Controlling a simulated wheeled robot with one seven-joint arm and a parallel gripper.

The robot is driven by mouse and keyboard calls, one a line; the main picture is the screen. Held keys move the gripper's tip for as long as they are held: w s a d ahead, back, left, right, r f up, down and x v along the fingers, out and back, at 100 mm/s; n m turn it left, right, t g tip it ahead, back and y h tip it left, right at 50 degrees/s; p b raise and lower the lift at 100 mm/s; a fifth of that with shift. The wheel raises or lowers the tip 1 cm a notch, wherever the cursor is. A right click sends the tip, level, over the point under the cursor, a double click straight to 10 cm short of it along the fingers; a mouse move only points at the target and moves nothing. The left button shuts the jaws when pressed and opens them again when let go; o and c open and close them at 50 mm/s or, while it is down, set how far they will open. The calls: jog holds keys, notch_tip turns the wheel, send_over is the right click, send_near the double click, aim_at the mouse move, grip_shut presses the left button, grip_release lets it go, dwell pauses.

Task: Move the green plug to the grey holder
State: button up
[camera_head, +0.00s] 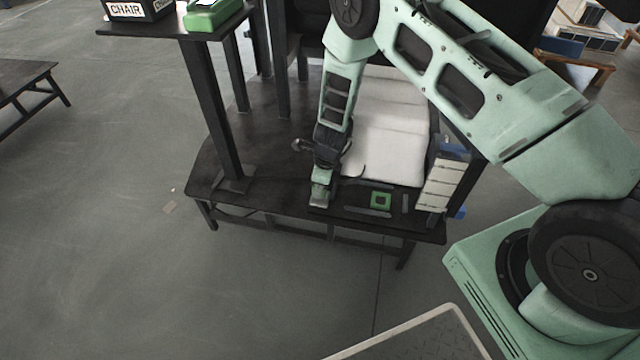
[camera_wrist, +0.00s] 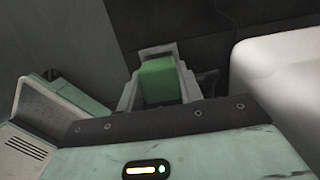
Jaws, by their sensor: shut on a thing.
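My gripper (camera_head: 320,199) points down over the front part of the dark table, to the left of the white block. In the wrist view my gripper (camera_wrist: 158,88) is shut on the green plug (camera_wrist: 159,79), a plain green block between its pale grey fingers. In the head view the plug is mostly hidden by the gripper. I cannot tell whether the plug touches the tabletop. I cannot single out the grey holder with certainty; grey parts show around the plug in the wrist view.
A green square piece with a dark centre (camera_head: 381,200) lies to the gripper's right, near dark strips (camera_head: 367,212). A large white block (camera_head: 385,130) lies behind. A pale stacked unit (camera_head: 438,185) stands at the right edge. A black post (camera_head: 212,120) rises at left.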

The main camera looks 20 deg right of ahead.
jog(key=shift+f+b, duration=0.6)
jog(key=shift+f, duration=0.4)
dwell(0.6)
jog(key=o, duration=1.2)
jog(key=shift+r, duration=0.15)
jog(key=shift+r+p, duration=3.25)
jog(key=shift+r, duration=0.15)
